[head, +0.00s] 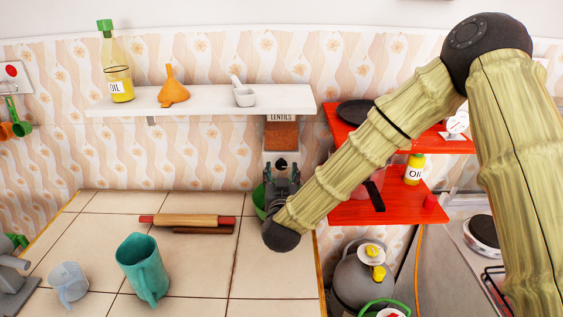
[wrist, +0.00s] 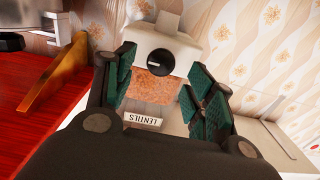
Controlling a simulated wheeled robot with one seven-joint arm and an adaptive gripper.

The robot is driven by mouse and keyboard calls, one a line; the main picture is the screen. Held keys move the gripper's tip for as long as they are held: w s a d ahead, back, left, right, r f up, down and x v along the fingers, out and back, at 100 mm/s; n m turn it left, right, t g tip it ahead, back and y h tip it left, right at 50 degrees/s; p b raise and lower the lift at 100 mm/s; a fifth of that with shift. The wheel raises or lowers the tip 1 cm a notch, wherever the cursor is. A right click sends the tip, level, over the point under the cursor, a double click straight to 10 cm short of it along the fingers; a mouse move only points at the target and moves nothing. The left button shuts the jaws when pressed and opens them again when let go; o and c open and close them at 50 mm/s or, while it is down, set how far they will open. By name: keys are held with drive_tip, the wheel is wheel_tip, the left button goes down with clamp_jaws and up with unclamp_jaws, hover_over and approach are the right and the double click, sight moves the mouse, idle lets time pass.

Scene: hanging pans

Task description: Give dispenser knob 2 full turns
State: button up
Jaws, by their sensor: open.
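The lentil dispenser (head: 281,136) is fixed to the wall under the white shelf, with a "LENTILS" label and a brown fill. In the wrist view it appears upside down (wrist: 150,86). Its round black knob (wrist: 160,61) sits on the white lower housing; the knob also shows in the head view (head: 281,164). My gripper (head: 281,170) is in front of the dispenser. In the wrist view my gripper (wrist: 162,84) is open, with green-padded fingers on either side of the knob. Nothing is between them in contact that I can see; the exact gap to the knob is unclear.
A green bowl (head: 258,203) is partly hidden behind my gripper. Red shelves (head: 352,211) stand close on the right.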

sight(281, 166)
drive_tip(key=shift+w+p, duration=0.55)
drive_tip(key=shift+w, duration=1.65)
drive_tip(key=c, duration=1)
